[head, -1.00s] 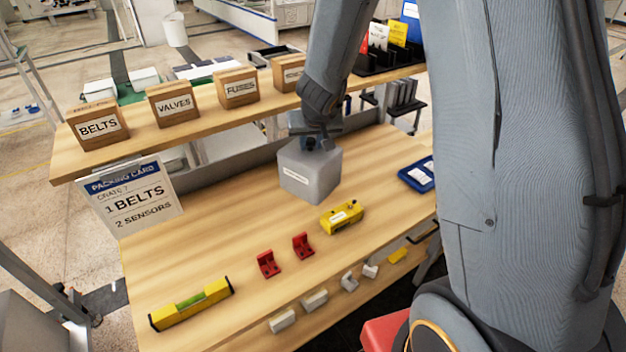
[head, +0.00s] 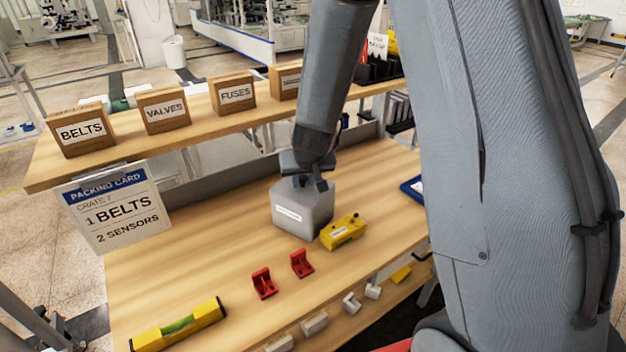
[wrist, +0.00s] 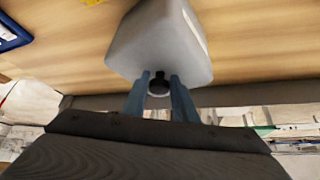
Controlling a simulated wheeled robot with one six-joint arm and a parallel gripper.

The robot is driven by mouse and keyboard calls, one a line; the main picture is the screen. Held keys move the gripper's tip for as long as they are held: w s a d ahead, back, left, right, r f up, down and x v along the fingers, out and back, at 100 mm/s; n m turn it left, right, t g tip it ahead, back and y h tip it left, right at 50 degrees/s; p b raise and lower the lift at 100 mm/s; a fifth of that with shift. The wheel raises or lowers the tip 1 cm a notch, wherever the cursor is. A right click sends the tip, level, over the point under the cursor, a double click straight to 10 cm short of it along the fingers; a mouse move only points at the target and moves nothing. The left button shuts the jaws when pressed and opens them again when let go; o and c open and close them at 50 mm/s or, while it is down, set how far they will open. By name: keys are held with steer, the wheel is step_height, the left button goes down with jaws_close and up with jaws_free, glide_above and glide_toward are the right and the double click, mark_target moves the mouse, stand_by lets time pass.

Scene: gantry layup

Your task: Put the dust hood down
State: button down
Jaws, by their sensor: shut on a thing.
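The dust hood (head: 303,212) is a grey box with a white label on its front. It is over the wooden bench, just behind and left of a yellow block-shaped device (head: 343,232). My gripper (head: 309,180) is above it, shut on its top knob. In the wrist view, the fingers (wrist: 160,95) close around the dark knob of the hood (wrist: 162,38). The hood is upright and very low over the bench top; I cannot tell whether its bottom edge touches the wood.
Two red brackets (head: 282,273) and a yellow level (head: 180,325) lie on the bench (head: 190,260). A shelf (head: 110,155) behind holds boxes labelled BELTS (head: 82,132), VALVES (head: 165,110) and FUSES (head: 233,93). A packing card (head: 115,207) hangs at left. A blue tray (head: 413,190) is at right.

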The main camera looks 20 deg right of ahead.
steer(key=shift+f, duration=0.1)
steer(key=c, duration=1.6)
jaws_free()
steer(key=shift+c, duration=0.2)
steer(key=shift+o, duration=1)
